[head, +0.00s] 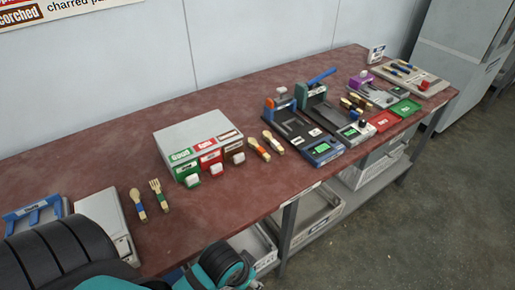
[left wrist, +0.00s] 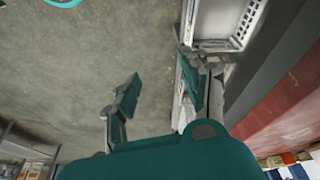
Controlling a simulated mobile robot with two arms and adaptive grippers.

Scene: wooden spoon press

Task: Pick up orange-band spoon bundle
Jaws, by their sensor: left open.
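The orange-band spoon bundle (head: 259,149) lies on the red-brown table, just right of the grey box with the red, green and brown labels. A second light wooden piece (head: 272,142) lies close beside it on the right. My left gripper (left wrist: 160,80) is open and empty in the left wrist view, over the floor beside the table's edge. No spoon shows between its fingers. In the head view only teal and black parts of my arm show at the bottom left, and the fingers are hidden. My right gripper is in neither view.
The grey box (head: 198,131) stands left of the bundle and a dark press (head: 290,128) right of it. A blue-banded spoon (head: 138,205) and a green-banded fork (head: 158,195) lie nearer the left. The table front (head: 240,222) is clear. Trays stand on a shelf below.

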